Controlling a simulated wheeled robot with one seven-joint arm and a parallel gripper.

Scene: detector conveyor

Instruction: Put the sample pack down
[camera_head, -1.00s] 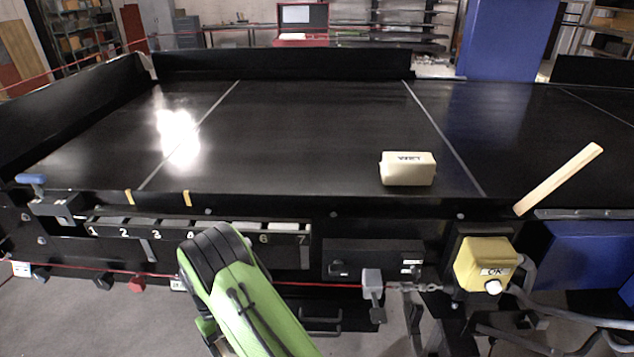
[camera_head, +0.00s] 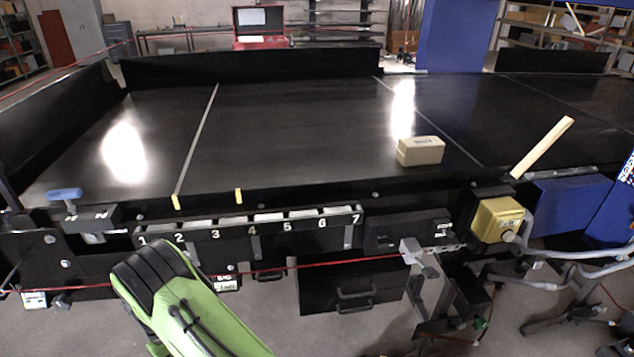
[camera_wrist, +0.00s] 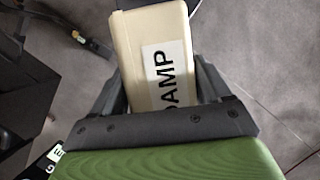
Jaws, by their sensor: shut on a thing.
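The sample pack (camera_wrist: 150,45) is a cream block with a white label reading "SAMP" in black. It shows in the wrist view at the top middle. My gripper (camera_wrist: 160,82) is shut on it, with a dark finger on each side, and the floor lies below and beyond. In the head view my green arm crosses the lower left in front of the conveyor's front side, and the gripper and held pack are not visible there.
A second cream box (camera_head: 420,151) stands on the black conveyor belt (camera_head: 290,130) at right of middle. Numbered white-topped slots (camera_head: 268,217) line the conveyor's front. Most of the belt is clear.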

